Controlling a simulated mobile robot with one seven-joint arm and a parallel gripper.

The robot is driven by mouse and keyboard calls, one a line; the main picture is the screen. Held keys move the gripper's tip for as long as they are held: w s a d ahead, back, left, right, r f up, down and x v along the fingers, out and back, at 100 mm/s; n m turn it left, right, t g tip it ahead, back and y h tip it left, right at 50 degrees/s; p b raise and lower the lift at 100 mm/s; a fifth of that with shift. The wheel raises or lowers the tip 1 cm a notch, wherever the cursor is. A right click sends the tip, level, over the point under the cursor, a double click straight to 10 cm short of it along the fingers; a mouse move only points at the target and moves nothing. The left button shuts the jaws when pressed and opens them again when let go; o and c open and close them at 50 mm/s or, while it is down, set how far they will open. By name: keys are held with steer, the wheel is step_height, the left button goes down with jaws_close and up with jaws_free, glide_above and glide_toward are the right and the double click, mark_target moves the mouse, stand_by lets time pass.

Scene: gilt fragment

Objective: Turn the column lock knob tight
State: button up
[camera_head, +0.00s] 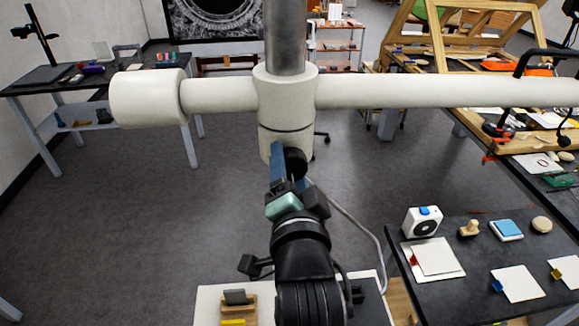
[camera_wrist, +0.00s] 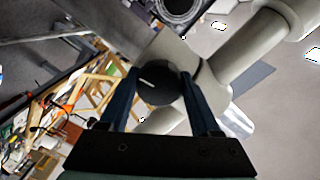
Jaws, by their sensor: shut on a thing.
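The column lock knob is a dark round knob with a white line on its face (camera_wrist: 156,83), set on the cream collar of the stand. In the head view the knob (camera_head: 295,163) shows as a black disc on the lower part of the collar (camera_head: 287,110), partly hidden by a blue finger. My gripper (camera_wrist: 157,90) has its two blue fingers on either side of the knob and is shut on it. In the head view my gripper (camera_head: 284,165) reaches up to the collar from below. The white line is tilted in the wrist view.
A cream horizontal arm (camera_head: 440,92) with a thick left end (camera_head: 148,98) crosses at the collar, on a grey metal column (camera_head: 284,35). A dark table (camera_head: 480,260) with cards and small tools stands at the right. A wooden easel frame (camera_head: 470,45) is behind. Floor at left is clear.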

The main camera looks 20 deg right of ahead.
steer(key=shift+m, duration=0.4)
steer(key=o, duration=1.4)
steer(key=shift+s+a+f+b, duration=0.1)
steer(key=shift+s+b, duration=0.1)
steer(key=shift+s, duration=0.15)
steer(key=shift+s+a+b, duration=0.1)
steer(key=shift+s+b, duration=0.05)
steer(key=shift+s, duration=0.15)
steer(key=shift+p+v, duration=2.55)
steer(key=shift+v, duration=3.25)
